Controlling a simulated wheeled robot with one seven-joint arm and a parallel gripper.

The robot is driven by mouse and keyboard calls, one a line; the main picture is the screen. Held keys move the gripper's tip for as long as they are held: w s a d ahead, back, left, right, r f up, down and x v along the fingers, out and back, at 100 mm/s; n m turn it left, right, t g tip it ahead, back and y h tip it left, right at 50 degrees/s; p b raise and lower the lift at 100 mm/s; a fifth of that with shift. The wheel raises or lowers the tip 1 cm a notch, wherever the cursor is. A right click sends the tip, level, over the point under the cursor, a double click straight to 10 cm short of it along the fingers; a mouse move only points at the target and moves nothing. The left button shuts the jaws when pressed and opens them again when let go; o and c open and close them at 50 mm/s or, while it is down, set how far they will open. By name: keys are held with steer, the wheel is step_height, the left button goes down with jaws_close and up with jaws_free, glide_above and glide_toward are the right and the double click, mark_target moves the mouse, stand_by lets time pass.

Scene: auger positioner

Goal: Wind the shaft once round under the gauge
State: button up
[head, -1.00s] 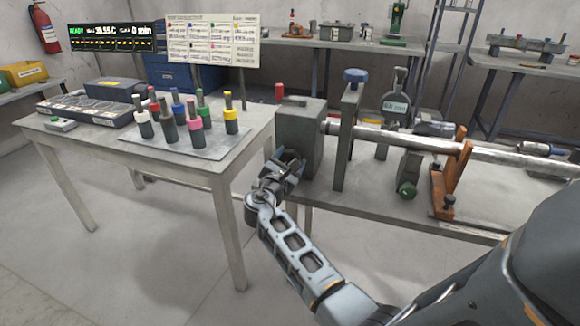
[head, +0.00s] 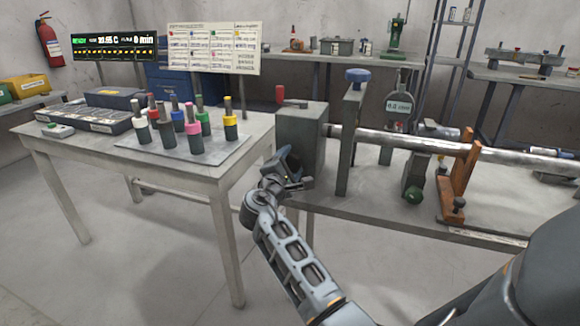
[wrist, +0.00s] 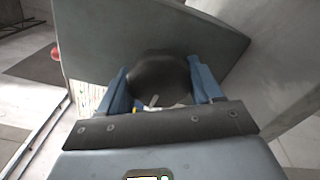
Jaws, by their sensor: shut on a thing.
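The long silver shaft (head: 400,142) runs from the grey head block (head: 300,138) to the right, past a grey upright with a blue knob (head: 356,75) and through an orange rest (head: 461,170). The gauge (head: 399,107) stands at the shaft; its small display is too blurred to read surely. My gripper (head: 288,166) is at the left face of the head block, low. In the wrist view its blue fingers (wrist: 162,88) are shut on a dark rounded knob (wrist: 160,72) in front of the grey block face. The knob's link to the shaft is hidden.
A table (head: 222,167) at left carries several coloured-collar tools on a plate (head: 228,150). A green knob (head: 413,194) sits below the gauge. Floor is clear between the table legs.

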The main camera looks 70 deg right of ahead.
steer(key=shift+f, duration=0.1)
stand_by(0.3)
steer(key=o, duration=1)
steer(key=shift+s+a, duration=0.15)
steer(key=shift+a, duration=1.8)
steer(key=shift+s+a, duration=0.15)
steer(key=shift+a, duration=1.8)
